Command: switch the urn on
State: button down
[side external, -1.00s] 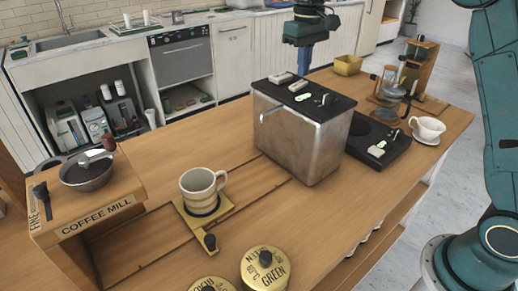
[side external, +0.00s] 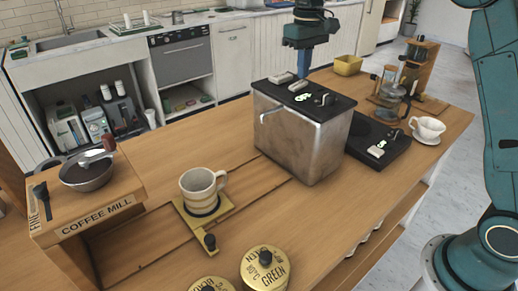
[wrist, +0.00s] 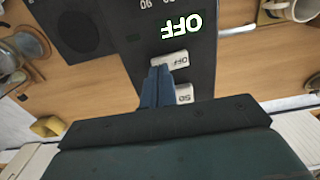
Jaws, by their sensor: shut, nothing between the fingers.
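The urn (side external: 300,140) is a square metal tank with a black top and a spout, standing mid-counter. In the wrist view its black top panel (wrist: 140,45) carries a glowing OFF readout (wrist: 181,33), a pale switch marked OFF (wrist: 170,60) and a second pale switch (wrist: 184,95). My gripper (wrist: 158,70) is shut and empty, its blue fingertips at the edge of the OFF switch. In the side view my gripper (side external: 303,76) points down at the far edge of the urn's top. I cannot tell whether the fingertips touch the switch.
A black hotplate scale (side external: 378,145) stands right of the urn, with a glass carafe (side external: 388,98) and white cup (side external: 428,128) beyond. A striped mug (side external: 200,187) and coffee mill (side external: 88,190) are left. A yellow bin (side external: 348,65) sits behind.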

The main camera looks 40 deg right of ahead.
aim_at(304, 83)
jog(key=shift+f, duration=0.65)
dwell(0.6)
jog(key=shift+r, duration=3.45)
jog(key=shift+r, duration=0.1)
jog(key=s+a+r+t, duration=0.2)
jog(key=s+r+t, duration=0.1)
jog(key=s, duration=1.3)
jog(key=s+f+t, duration=0.1)
jog(key=s+f, duration=0.3)
jog(key=s, duration=0.4)
jog(key=s+a+f+t, duration=0.1)
jog(key=s+f, duration=0.4)
jog(key=s, duration=0.3)
jog(key=shift+s+a+f+t, duration=0.15)
jog(key=shift+s+a+t, duration=0.05)
jog(key=shift+t, duration=0.1)
